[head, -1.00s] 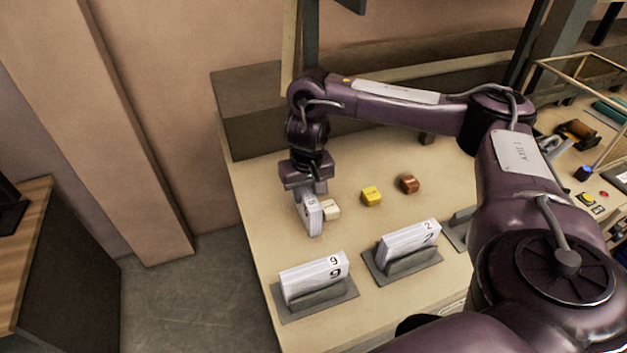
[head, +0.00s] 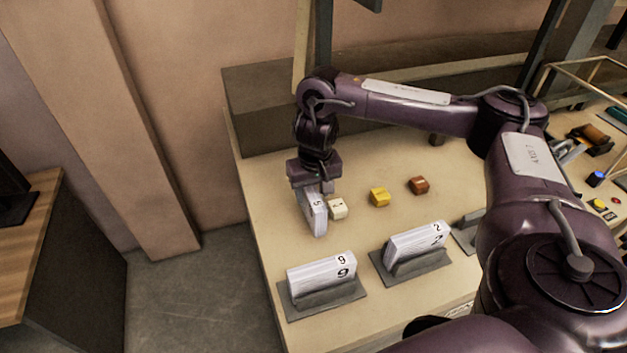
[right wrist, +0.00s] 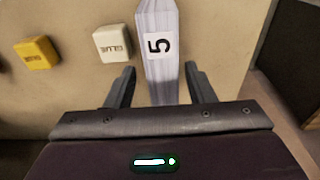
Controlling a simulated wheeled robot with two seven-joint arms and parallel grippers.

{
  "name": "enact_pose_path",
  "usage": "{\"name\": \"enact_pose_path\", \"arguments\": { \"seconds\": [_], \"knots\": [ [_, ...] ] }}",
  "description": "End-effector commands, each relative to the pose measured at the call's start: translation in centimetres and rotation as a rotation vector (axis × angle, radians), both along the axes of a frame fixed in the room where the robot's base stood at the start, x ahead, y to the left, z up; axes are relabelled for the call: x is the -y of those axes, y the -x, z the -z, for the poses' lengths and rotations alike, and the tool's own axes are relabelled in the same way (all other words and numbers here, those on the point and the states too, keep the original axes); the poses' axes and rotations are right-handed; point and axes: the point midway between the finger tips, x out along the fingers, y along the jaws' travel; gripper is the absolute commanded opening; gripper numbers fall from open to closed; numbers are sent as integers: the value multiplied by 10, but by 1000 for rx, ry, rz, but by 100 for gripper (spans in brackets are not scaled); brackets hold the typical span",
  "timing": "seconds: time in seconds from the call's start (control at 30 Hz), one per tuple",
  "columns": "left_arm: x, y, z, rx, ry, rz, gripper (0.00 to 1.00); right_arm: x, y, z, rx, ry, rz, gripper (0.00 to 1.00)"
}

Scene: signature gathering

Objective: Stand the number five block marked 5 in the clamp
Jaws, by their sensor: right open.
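The number five block (head: 318,214), a white slab of stacked sheets with a 5 on its end, is on the table near its left edge. It also shows in the right wrist view (right wrist: 162,70). My right gripper (head: 314,190) is open, pointing down at the block. In the right wrist view its fingers (right wrist: 160,78) are on either side of the block, with gaps showing. A grey clamp (head: 472,221) is partly hidden behind my right arm; I see no block in its visible part. My left gripper is not in view.
A cream glue block (head: 337,208) is close beside the five block. Yellow (head: 380,197) and brown (head: 418,185) blocks lie further right. In front, grey clamps hold the nine block (head: 321,275) and the two block (head: 415,245). A raised ledge (head: 270,105) runs behind.

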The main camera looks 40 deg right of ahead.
Motion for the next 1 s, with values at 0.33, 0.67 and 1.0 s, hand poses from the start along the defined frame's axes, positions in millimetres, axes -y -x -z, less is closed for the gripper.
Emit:
{"name": "enact_pose_path", "arguments": {
  "seconds": [0.33,0.67,1.0],
  "knots": [
    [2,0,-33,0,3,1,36,-2,5,-65,7,1,-1,49],
    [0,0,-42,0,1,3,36,-4,11,-106,4,0,-1,49],
    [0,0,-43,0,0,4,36,-5,13,-120,1,0,-1,49]
  ]
}}
